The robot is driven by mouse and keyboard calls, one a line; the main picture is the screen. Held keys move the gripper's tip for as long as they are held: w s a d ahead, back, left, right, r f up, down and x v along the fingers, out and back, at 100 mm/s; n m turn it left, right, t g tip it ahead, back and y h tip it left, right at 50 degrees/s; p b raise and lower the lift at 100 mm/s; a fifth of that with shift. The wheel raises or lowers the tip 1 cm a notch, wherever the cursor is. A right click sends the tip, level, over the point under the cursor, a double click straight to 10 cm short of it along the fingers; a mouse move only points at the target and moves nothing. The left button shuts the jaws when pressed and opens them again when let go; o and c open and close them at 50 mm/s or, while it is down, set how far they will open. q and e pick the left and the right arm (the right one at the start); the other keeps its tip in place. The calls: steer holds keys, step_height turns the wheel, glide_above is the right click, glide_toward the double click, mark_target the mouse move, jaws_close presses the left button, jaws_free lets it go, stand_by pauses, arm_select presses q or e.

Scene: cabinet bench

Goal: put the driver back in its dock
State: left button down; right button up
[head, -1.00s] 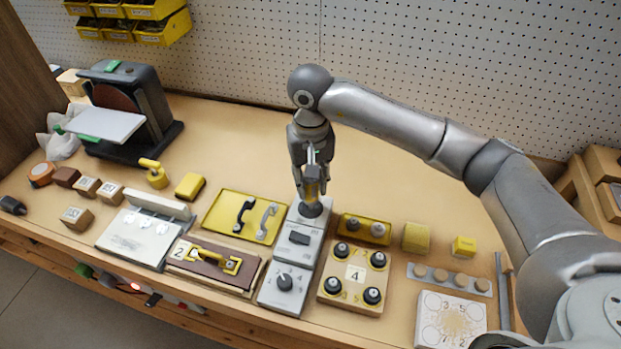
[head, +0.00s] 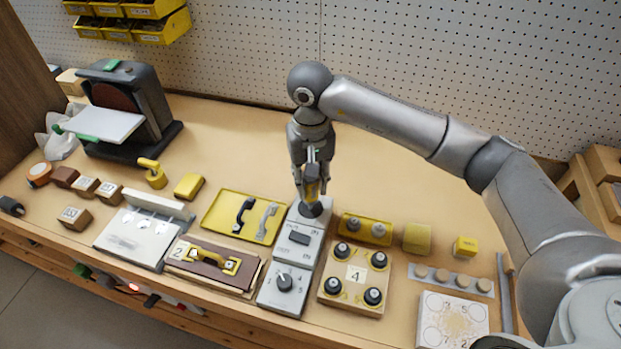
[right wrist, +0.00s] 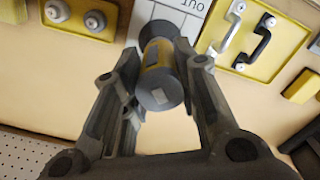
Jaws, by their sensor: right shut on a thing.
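The driver (right wrist: 160,72) is a short yellow and dark grey cylinder with a pale square on its end. My right gripper (head: 312,190) points down over the far end of a long grey panel (head: 302,222), its fingers closed around the driver. In the right wrist view the driver sits between my two fingers (right wrist: 160,80). Its far end meets a dark round collar (right wrist: 158,30) on the panel, the dock, which also shows in the head view (head: 313,210). I cannot tell how deep the driver sits in it. My left gripper is not in view.
A yellow tray with two handles (head: 222,222) lies left of the panel. A small yellow tray with two knobs (head: 352,224) and a board with several black knobs (head: 340,296) lie to its right. The bench behind the panel is clear.

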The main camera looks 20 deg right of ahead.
mark_target(310, 193)
steer(key=shift+b, duration=0.4)
stand_by(0.5)
steer(key=shift+f+b, duration=2.1)
steer(key=shift+b, duration=0.5)
stand_by(1.2)
steer(key=shift+f+b, duration=0.15)
steer(key=shift+b, duration=0.2)
stand_by(0.6)
steer(key=o, duration=1)
steer(key=shift+o, duration=0.6)
steer(key=shift+o, duration=0.8)
